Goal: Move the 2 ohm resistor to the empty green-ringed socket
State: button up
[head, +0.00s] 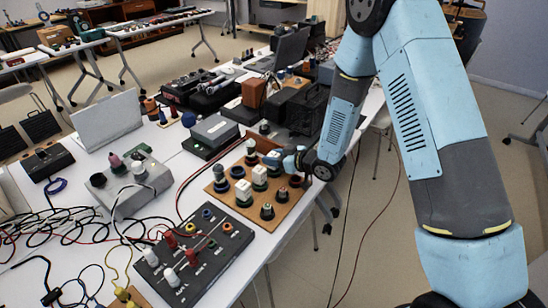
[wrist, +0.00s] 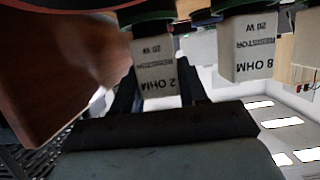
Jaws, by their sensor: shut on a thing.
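The 2 ohm resistor (wrist: 157,76) is a white block labelled "2 OHM", seen upside down in the wrist view. My gripper (wrist: 157,92) is shut on it, with a dark finger on each side. A dark green ring sits at the resistor's base; I cannot tell whether it is seated or lifted. The white 8 ohm resistor (wrist: 248,48) is beside it to the right, also at a green ring. In the head view my gripper (head: 276,163) is over the back right of the brown socket board (head: 222,197). I cannot clearly pick out the empty green-ringed socket.
Other knobs and plugs stand close by on the board, including a dark one (head: 267,211) in front. A black panel with coloured sockets (head: 208,262) lies in front left. Boxes and equipment crowd behind. Loose cables (head: 70,225) cover the left table.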

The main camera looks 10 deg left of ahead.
jog(key=shift+f, duration=0.2)
jog(key=o, duration=1.1)
jog(key=shift+r, duration=0.1)
